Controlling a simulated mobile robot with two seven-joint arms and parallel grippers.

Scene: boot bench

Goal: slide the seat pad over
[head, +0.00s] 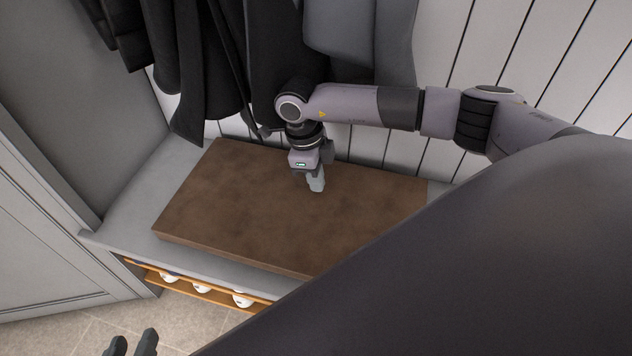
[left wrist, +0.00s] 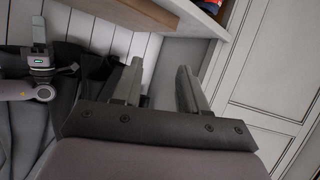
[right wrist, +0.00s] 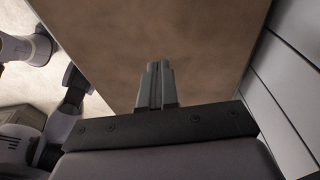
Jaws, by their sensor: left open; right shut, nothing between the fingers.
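The seat pad (head: 260,205) is a flat brown slab on the grey bench top (head: 128,208). Its near right part is hidden behind a large dark part of my own arm. My right gripper (head: 317,188) points down over the pad's back middle, shut and empty; I cannot tell whether its tips touch the pad. In the right wrist view the shut fingers (right wrist: 157,75) lie against the brown pad surface (right wrist: 120,45). My left gripper (head: 132,343) is at the lower left, in front of the bench. In the left wrist view its fingers (left wrist: 158,85) are apart and empty.
Dark coats (head: 205,70) and a grey one hang behind the bench near my right arm. A white plank wall (head: 540,60) is at the back. A grey side panel (head: 70,100) closes the left end. Under the bench, a wooden shelf (head: 185,286) holds several white items.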

